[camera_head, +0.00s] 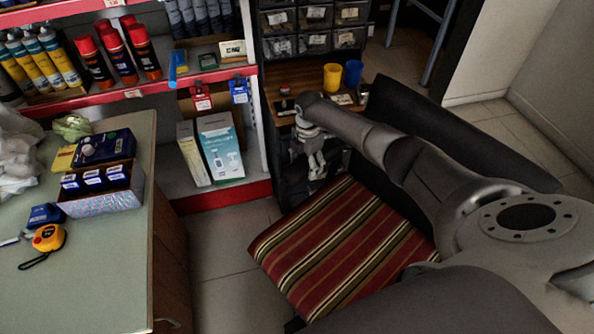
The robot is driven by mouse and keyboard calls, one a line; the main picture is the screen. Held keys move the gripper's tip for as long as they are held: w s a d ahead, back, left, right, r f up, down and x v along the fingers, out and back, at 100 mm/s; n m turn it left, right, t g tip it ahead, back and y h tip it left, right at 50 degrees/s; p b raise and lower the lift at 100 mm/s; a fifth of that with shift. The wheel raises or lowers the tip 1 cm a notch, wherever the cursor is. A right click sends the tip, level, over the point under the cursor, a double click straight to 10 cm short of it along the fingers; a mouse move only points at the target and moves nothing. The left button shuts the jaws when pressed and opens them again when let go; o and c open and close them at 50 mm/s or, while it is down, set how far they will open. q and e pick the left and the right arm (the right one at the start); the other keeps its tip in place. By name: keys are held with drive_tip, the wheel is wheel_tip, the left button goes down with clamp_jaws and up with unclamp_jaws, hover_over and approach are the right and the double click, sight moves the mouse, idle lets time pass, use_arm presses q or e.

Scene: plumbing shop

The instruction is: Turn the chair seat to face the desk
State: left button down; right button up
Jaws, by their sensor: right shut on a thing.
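The chair has a red, gold and black striped seat (335,248), partly covered at the right by my right arm. A long dark panel (470,143), which looks like the chair's backrest, rises behind the seat on the right, partly behind my arm. My right gripper (317,165) points down at the seat's far left corner and is shut on a dark part of the chair; the exact contact is hard to see. The wooden desk (290,72) lies just beyond the gripper. My left gripper is out of view.
A yellow mug (332,77) and a blue mug (353,73) stand on the desk below drawer bins (312,42). A green-topped counter (95,285) is at left, shelves with a red edge (222,200) behind. Tiled floor (222,245) is clear between counter and chair.

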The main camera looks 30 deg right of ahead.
sight(341, 148)
drive_tip(key=d+m, duration=0.1)
drive_tip(key=d, duration=0.2)
drive_tip(key=d+m+b, duration=0.1)
drive_tip(key=d, duration=0.2)
drive_tip(key=d+m, duration=0.2)
drive_tip(key=d, duration=0.2)
drive_tip(key=shift+s+b, duration=0.35)
drive_tip(key=shift+s+d+m, duration=0.15)
drive_tip(key=shift+d+m, duration=0.1)
drive_tip(key=shift+d, duration=0.3)
drive_tip(key=shift+s+d+m, duration=0.15)
drive_tip(key=shift+d+m, duration=0.1)
drive_tip(key=shift+d, duration=0.3)
drive_tip(key=o, duration=1.5)
drive_tip(key=shift+c, duration=0.2)
drive_tip(key=shift+a, duration=0.1)
wheel_tip(341, 148, up, 12)
drive_tip(key=shift+s, duration=0.1)
